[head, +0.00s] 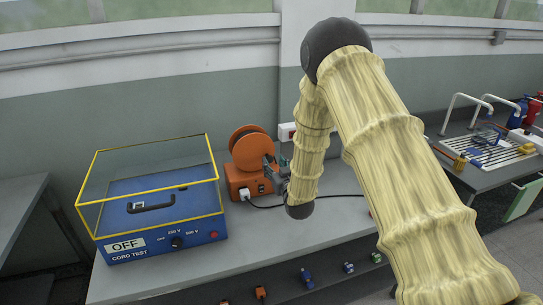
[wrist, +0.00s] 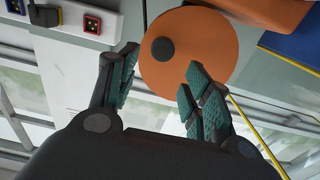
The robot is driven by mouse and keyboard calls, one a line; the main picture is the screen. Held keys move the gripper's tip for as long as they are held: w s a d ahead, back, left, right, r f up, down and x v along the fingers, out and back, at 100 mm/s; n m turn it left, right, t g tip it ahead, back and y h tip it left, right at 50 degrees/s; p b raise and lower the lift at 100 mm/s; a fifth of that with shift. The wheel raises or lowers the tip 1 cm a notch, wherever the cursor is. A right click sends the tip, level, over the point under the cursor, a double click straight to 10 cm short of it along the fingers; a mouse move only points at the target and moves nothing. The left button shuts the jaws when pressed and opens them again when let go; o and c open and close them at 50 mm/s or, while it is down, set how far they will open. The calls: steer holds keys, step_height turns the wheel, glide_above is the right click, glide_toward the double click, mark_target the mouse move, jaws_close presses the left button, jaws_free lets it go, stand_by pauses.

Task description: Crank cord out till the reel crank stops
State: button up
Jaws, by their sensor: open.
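The orange cord reel (head: 248,150) stands on the grey bench on its orange base (head: 243,180), left of my arm. In the wrist view its round orange face (wrist: 205,45) carries a dark round knob (wrist: 162,50), which looks like the crank's grip. My gripper (wrist: 160,72) is open, with one finger on each side of the line to the knob. The knob shows just beyond the fingertips, and I see no contact. In the head view my gripper (head: 276,168) is at the reel's right side, partly hidden by my arm. A black cord (head: 262,206) runs from the base along the bench.
A blue cord test box (head: 165,235) reading OFF, with a clear yellow-edged cover (head: 150,145), stands left of the reel. A wall outlet strip (head: 287,131) is behind my arm. Small coloured items (head: 306,277) sit below the bench front. The bench front (head: 290,240) is clear.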

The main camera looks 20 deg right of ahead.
mark_target(270, 160)
steer(key=w, duration=0.1)
steer(key=w+f, duration=0.1)
steer(key=w, duration=0.1)
steer(key=w+p, duration=0.1)
steer(key=w, duration=0.1)
steer(key=shift+w+f, duration=0.2)
steer(key=shift+f, duration=0.1)
steer(key=shift+w+r, duration=0.2)
steer(key=shift+r, duration=0.1)
steer(key=shift+w+a, duration=0.1)
steer(key=shift+w+f, duration=0.3)
steer(key=shift+s+r, duration=0.15)
steer(key=shift+c, duration=1)
jaws_close()
